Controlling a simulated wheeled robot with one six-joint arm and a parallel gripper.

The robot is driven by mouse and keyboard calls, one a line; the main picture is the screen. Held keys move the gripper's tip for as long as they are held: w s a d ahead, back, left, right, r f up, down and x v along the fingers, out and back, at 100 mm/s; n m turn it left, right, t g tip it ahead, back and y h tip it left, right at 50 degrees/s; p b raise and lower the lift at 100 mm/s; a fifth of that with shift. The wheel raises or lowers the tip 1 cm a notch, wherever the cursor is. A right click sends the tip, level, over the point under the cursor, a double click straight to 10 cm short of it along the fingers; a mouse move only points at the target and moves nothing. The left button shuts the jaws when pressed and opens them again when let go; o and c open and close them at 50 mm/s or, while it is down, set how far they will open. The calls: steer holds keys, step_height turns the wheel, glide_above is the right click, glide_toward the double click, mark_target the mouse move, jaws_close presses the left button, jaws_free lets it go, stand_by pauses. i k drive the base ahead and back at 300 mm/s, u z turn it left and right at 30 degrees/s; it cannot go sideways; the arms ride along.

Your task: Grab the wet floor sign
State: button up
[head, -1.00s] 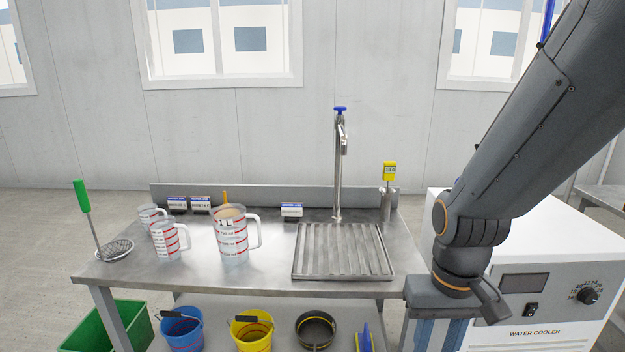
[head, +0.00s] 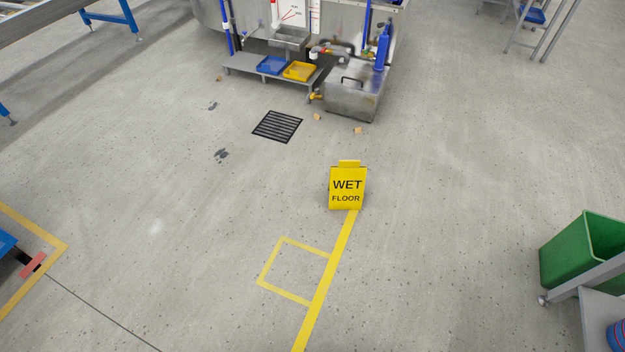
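The wet floor sign (head: 348,190) is a yellow A-shaped board with the black words "WET FLOOR". It stands upright on the grey concrete floor near the middle of the head view, at the far end of a yellow floor line (head: 325,280). A small yellow top piece shows above its face. My gripper is not in this view, so its state and its place relative to the sign are hidden.
A black floor drain (head: 277,127) and several small bits lie beyond the sign. A steel tank (head: 355,97) and a low platform (head: 245,73) stand at the back. A green bin (head: 583,255) and a table leg are at right. Floor around the sign is clear.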

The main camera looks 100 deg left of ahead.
mark_target(346, 178)
steer(key=u, duration=2.8)
steer(key=k, duration=0.35)
steer(key=u, duration=1.3)
steer(key=i, duration=1.75)
steer(key=z, duration=0.75)
steer(key=i, duration=1)
steer(key=z, duration=0.95)
